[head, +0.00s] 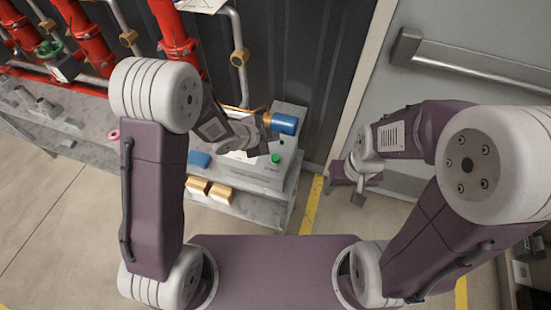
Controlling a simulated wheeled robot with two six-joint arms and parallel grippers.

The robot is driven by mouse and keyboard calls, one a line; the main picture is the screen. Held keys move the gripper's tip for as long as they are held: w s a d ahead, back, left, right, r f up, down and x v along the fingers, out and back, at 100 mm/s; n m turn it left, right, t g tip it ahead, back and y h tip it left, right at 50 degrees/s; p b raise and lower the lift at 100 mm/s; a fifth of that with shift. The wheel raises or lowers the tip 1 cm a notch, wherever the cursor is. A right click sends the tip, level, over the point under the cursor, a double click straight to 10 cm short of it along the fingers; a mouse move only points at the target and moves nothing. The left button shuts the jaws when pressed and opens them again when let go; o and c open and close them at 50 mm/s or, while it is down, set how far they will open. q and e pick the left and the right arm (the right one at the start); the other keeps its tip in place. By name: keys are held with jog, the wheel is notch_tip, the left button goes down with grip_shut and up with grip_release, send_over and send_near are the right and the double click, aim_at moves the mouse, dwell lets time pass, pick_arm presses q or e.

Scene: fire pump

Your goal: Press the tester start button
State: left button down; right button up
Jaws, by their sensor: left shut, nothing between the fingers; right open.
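My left gripper (262,138) is shut and empty, above the back part of the tester and a little behind the green button. It looks apart from the button, but its height above the box is hard to judge. My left gripper hides part of the tester's top. My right gripper (355,190) is open and empty, in front of the grey door to the right.
Red pipes (85,37) run along the wall. The door has a push bar (470,66). Floor before the bench is clear.

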aim_at(273, 159)
pick_arm(q)
notch_tip(273, 159, down, 9)
jog(key=b, duration=0.8)
jog(key=shift+r, duration=0.1)
dwell(1.6)
jog(key=shift+f+b, duration=0.45)
jog(key=shift+b, duration=0.05)
jog(key=shift+f+b, duration=0.5)
dwell(0.5)
jog(key=shift+r, duration=0.15)
jog(key=shift+r+p, duration=0.85)
jog(key=shift+p, duration=0.15)
